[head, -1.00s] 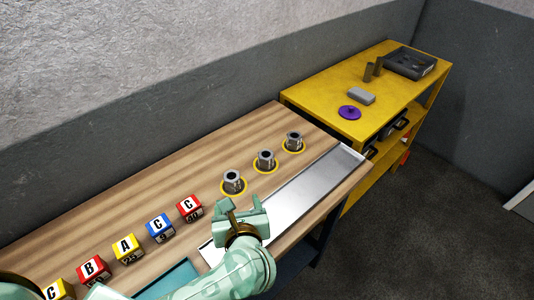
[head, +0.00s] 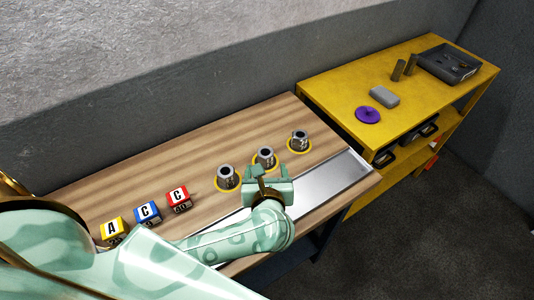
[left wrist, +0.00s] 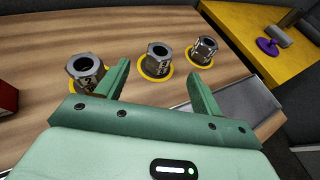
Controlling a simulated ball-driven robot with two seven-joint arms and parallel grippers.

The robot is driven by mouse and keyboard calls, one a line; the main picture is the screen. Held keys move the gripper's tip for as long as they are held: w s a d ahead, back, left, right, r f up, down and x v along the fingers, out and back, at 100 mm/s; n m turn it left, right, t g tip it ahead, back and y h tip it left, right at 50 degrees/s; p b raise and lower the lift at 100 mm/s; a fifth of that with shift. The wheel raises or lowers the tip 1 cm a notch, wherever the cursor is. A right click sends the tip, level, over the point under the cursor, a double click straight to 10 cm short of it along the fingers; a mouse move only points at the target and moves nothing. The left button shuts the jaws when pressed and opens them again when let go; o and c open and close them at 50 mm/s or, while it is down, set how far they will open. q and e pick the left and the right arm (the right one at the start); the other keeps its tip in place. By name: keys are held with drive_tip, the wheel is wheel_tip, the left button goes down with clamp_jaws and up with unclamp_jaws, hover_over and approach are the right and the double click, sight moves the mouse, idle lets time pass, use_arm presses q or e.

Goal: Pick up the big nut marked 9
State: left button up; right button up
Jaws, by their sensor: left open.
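Three big grey hex nuts stand in a row on yellow rings on the wooden bench: a left nut (head: 227,176), a middle nut (head: 265,156) and a right nut (head: 299,140). They also show in the left wrist view as left nut (left wrist: 85,70), middle nut (left wrist: 159,56) and right nut (left wrist: 203,50). Each has dark marks on its side; I cannot surely read which is the 9. My left gripper (head: 267,174) is open and empty, just in front of the middle nut; in the left wrist view its fingers (left wrist: 158,72) point toward that nut. My right gripper is not in view.
A bare metal strip (head: 335,176) runs along the bench's front edge. Lettered blocks, including a red one (head: 178,198) and a blue one (head: 147,213), stand at left. A yellow shelf (head: 340,89) beyond holds a purple disc (head: 368,115), a grey block (head: 384,96) and a dark tray (head: 449,64).

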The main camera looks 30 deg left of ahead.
sight(266, 154)
use_arm(q)
drive_tip(key=x, duration=0.4)
drive_tip(key=shift+w, duration=0.1)
drive_tip(key=x, duration=0.2)
drive_tip(key=b+x, duration=0.1)
drive_tip(key=x, duration=0.2)
drive_tip(key=shift+f, duration=0.35)
drive_tip(key=shift+r, duration=0.1)
drive_tip(key=shift+c, duration=0.4)
drive_tip(key=c, duration=1.1)
drive_tip(key=shift+r, duration=0.1)
